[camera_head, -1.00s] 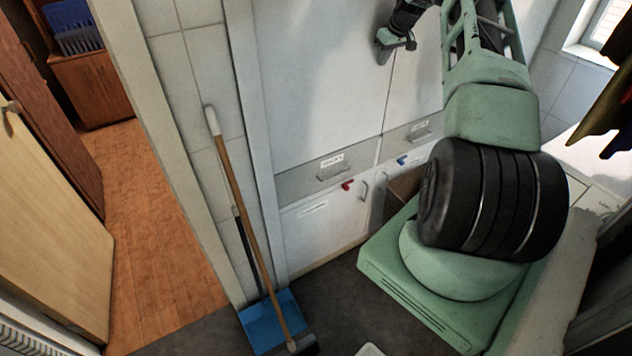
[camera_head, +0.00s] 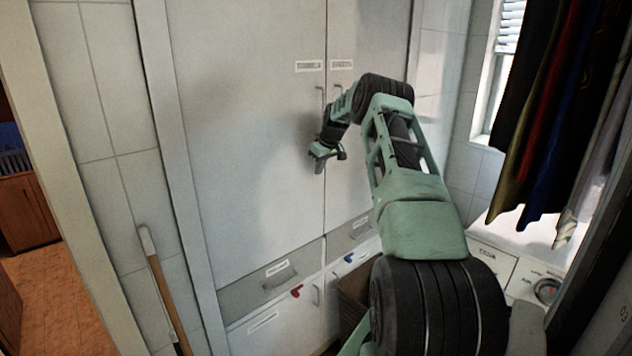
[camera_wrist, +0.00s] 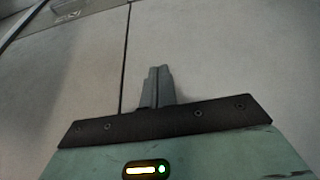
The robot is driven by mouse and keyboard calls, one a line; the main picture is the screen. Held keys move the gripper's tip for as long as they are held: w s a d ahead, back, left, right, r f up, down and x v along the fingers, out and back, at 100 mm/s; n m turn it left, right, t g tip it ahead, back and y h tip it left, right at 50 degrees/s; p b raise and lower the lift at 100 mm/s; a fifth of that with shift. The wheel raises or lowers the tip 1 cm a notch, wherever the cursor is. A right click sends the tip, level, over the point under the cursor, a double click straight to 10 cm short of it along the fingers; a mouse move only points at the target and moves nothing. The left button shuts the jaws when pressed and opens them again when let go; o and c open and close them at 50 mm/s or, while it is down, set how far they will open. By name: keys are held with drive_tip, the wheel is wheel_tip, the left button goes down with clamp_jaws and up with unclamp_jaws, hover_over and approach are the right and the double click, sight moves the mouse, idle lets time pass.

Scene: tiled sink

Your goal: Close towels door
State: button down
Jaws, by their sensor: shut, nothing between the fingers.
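Two tall pale cabinet doors stand side by side, the left door (camera_head: 245,150) wider in view than the right door (camera_head: 350,195). Each has a small label near the top, the left label (camera_head: 309,66) and the right label (camera_head: 342,65), too blurred to read surely. Both doors look flush, with a thin dark seam between them. My gripper (camera_head: 318,165) is in front of the doors close to the seam, below the handles. In the wrist view its fingers (camera_wrist: 158,75) are together and empty, just right of the seam; contact with the door cannot be told.
A brown surface (camera_head: 352,295) shows beside the lower right door. Hanging clothes (camera_head: 560,110) and a white appliance (camera_head: 500,262) are at the right. A broom handle (camera_head: 160,285) leans at the left.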

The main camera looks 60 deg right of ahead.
drive_tip(key=s+d+b+v, duration=0.1)
drive_tip(key=b+v, duration=0.3)
drive_tip(key=v, duration=0.6)
drive_tip(key=w+a+n+g+y+b, duration=0.1)
drive_tip(key=w+a, duration=0.4)
drive_tip(key=a, duration=1)
drive_tip(key=w+a+n+y, duration=0.15)
drive_tip(key=w+a, duration=0.25)
drive_tip(key=a, duration=1)
drive_tip(key=s+a+f+n+g+b, duration=0.1)
drive_tip(key=s+a, duration=0.1)
drive_tip(key=a, duration=1)
drive_tip(key=s+a+f+n+b, duration=0.1)
drive_tip(key=s+a+f+n, duration=0.15)
drive_tip(key=a, duration=0.95)
drive_tip(key=s+a+f+n+g, duration=0.2)
drive_tip(key=s+a+f, duration=0.1)
drive_tip(key=s+a, duration=1.4)
drive_tip(key=s+f+n+b, duration=0.1)
drive_tip(key=s+f, duration=0.1)
drive_tip(key=s, duration=0.6)
drive_tip(key=s+a+f+n+h, duration=0.1)
drive_tip(key=s+f, duration=0.2)
drive_tip(key=s, duration=0.6)
drive_tip(key=shift+s+a+b, duration=0.25)
drive_tip(key=shift+b, duration=0.15)
